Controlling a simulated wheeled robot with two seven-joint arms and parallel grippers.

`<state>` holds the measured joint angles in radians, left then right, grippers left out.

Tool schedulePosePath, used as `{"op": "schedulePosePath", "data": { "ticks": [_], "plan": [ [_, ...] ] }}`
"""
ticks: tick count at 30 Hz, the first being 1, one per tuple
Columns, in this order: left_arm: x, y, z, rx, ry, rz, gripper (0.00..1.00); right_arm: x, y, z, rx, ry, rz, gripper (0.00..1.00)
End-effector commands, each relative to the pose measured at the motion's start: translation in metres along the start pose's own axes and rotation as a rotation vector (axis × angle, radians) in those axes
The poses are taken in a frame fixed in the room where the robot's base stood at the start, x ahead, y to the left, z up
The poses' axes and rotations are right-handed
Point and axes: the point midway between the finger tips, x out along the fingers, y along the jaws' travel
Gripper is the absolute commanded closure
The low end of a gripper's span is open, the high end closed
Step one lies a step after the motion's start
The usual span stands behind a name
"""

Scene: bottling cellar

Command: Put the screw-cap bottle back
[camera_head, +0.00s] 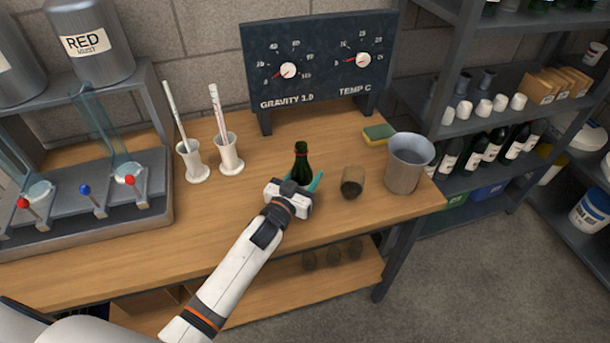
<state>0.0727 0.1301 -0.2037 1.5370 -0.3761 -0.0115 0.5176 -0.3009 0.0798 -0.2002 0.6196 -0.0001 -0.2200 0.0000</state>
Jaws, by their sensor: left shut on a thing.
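Several dark bottles with pale labels (493,146) stand in a row on the grey shelf unit (460,183) at the right. My right gripper is not in view.
Two white cylinders (229,155) with thin instruments are left. A gauge panel (320,70) stands behind. The bench front is clear.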

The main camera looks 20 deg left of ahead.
Motion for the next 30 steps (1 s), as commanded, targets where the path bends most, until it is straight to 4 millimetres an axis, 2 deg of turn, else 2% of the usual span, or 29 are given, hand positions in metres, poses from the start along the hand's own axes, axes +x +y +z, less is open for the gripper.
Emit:
{"op": "schedulePosePath", "data": {
  "ticks": [2, 3, 6, 17, 20, 30],
  "plan": [
    [0.000, 0.000, -0.002, 0.000, -0.003, 0.000, 0.86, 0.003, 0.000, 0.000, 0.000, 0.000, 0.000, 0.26],
    [0.000, 0.000, -0.002, 0.000, 0.000, 0.000, 0.45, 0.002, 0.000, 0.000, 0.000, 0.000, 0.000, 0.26],
    [0.000, 0.000, -0.002, 0.000, 0.000, 0.000, 0.29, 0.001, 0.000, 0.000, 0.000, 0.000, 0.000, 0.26],
    [-0.002, 0.000, 0.001, 0.000, 0.001, 0.000, 0.29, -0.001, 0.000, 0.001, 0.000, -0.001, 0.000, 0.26],
    [-0.015, 0.000, -0.001, -0.001, 0.002, 0.000, 0.29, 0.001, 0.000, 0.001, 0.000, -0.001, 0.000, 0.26],
    [-0.086, 0.000, -0.002, -0.002, 0.004, 0.000, 0.29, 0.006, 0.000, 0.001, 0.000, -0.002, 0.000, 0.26]
  ]
}}
